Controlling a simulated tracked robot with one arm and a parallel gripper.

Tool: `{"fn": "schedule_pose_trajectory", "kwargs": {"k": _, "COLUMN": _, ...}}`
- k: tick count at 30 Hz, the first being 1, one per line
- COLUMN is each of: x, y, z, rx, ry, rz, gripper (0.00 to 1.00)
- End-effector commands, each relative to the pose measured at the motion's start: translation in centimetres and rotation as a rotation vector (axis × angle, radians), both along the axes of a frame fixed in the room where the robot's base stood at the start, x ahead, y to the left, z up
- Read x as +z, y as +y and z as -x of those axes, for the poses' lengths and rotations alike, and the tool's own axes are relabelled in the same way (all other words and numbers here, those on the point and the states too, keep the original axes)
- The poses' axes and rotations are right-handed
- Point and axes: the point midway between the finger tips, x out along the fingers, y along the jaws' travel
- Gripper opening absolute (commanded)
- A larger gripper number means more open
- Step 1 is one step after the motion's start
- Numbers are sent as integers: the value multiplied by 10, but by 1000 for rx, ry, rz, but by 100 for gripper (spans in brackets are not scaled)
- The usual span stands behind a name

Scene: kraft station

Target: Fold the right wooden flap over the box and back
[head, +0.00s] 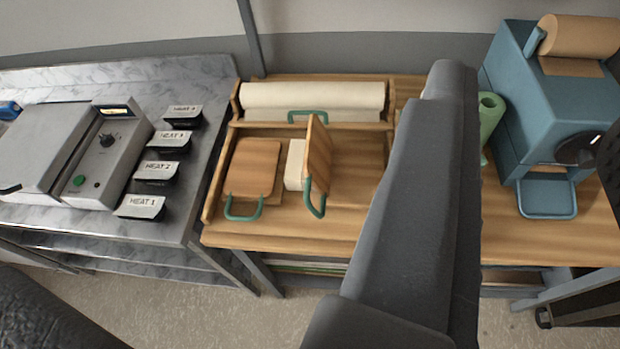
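A wooden flap with a green handle (319,154) stands upright, nearly edge-on, in the wooden station at the middle of the head view. A white box (295,164) shows just left of it, partly hidden behind the flap. A second wooden flap (253,167) with a green handle lies flat to the left of the box. My gripper's fingers do not show; my grey arm crosses the right half of the view and hides part of the wooden table right of the upright flap.
A white paper roll (312,97) lies along the back of the wooden table (290,234). A metal bench (213,142) with labelled black holders stands left. A blue dispenser (510,100) with a brown paper roll (580,36) and a green roll (490,118) stand right.

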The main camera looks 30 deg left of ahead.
Motion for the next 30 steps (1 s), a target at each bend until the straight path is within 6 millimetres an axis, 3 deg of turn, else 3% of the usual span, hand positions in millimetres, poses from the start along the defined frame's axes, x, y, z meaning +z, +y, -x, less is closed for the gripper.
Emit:
{"fn": "schedule_pose_trajectory", "kwargs": {"k": 5, "x": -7, "y": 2, "z": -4, "rx": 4, "ry": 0, "rz": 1, "gripper": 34}}
{"fn": "schedule_pose_trajectory", "kwargs": {"k": 8, "x": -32, "y": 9, "z": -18, "rx": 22, "ry": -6, "rz": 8, "gripper": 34}}
{"fn": "schedule_pose_trajectory", "kwargs": {"k": 10, "x": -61, "y": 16, "z": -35, "rx": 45, "ry": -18, "rz": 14, "gripper": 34}}
{"fn": "schedule_pose_trajectory", "kwargs": {"k": 15, "x": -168, "y": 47, "z": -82, "rx": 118, "ry": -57, "rz": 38, "gripper": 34}}
{"fn": "schedule_pose_trajectory", "kwargs": {"k": 19, "x": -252, "y": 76, "z": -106, "rx": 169, "ry": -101, "rz": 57, "gripper": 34}}
{"fn": "schedule_pose_trajectory", "kwargs": {"k": 24, "x": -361, "y": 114, "z": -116, "rx": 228, "ry": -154, "rz": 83, "gripper": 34}}
{"fn": "schedule_pose_trajectory", "kwargs": {"k": 27, "x": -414, "y": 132, "z": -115, "rx": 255, "ry": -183, "rz": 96, "gripper": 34}}
{"fn": "schedule_pose_trajectory", "kwargs": {"k": 30, "x": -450, "y": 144, "z": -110, "rx": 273, "ry": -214, "rz": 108, "gripper": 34}}
